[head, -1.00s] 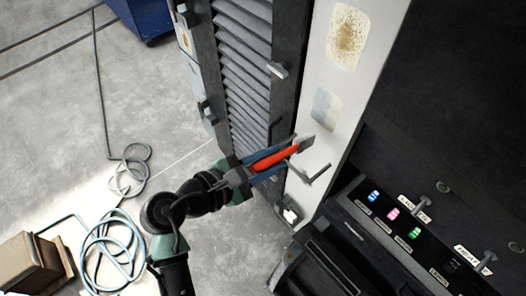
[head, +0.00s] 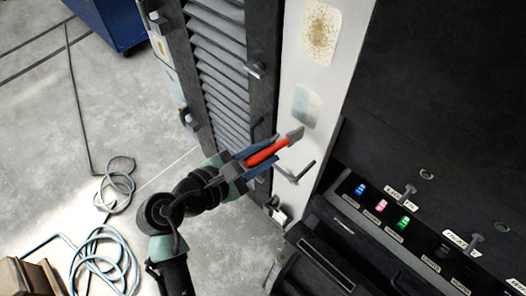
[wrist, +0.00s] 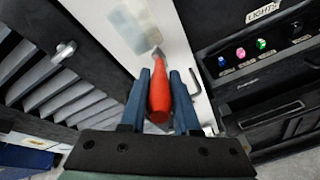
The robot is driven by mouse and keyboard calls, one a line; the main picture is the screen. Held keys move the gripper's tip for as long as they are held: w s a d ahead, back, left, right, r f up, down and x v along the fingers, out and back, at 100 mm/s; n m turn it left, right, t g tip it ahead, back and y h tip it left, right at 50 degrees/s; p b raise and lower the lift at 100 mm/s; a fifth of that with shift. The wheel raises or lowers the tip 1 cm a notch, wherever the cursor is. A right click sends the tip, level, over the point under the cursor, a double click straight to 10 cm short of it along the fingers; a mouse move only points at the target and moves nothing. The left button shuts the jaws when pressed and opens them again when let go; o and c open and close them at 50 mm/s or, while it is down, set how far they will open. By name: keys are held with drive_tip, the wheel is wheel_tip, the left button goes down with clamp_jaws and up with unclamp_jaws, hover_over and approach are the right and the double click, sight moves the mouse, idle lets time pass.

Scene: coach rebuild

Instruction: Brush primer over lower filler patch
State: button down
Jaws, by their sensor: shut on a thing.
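My gripper (head: 270,150) is shut on the red-handled brush (head: 265,152), its blue fingers either side of the handle. The brush's grey head (head: 294,135) points up and right, over the pale panel (head: 299,73). The lower filler patch (head: 306,105), a blue-grey and cream rectangle, lies just above the brush tip in the head view. In the wrist view the brush (wrist: 159,97) points at this patch (wrist: 136,30) from below. The tip appears short of the patch; I cannot tell if it touches the panel. An upper, speckled tan patch (head: 320,33) sits higher.
A bent metal handle (head: 295,173) sticks out just below the brush. A louvred dark door (head: 218,65) with latches stands left of the panel. A console with lit buttons (head: 381,205) is at right. Coiled hoses (head: 100,255) lie on the floor at left.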

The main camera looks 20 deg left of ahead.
drive_tip(key=shift+w+d, duration=0.25)
drive_tip(key=shift+w, duration=0.5)
drive_tip(key=shift+r, duration=0.1)
wheel_tip(320, 180, up, 7)
drive_tip(key=p, duration=0.9)
drive_tip(key=shift+s+r, duration=0.1)
drive_tip(key=shift+r, duration=0.05)
drive_tip(key=shift+f+b, duration=2.5)
drive_tip(key=shift+f, duration=1.25)
drive_tip(key=shift+s+a+p, duration=0.3)
drive_tip(key=shift+s+a, duration=0.05)
drive_tip(key=shift+s, duration=0.55)
drive_tip(key=shift+s+a+p, duration=0.3)
drive_tip(key=shift+s, duration=0.65)
drive_tip(key=shift+s+a+p, duration=0.3)
drive_tip(key=shift+s+a, duration=0.05)
drive_tip(key=shift+s, duration=0.55)
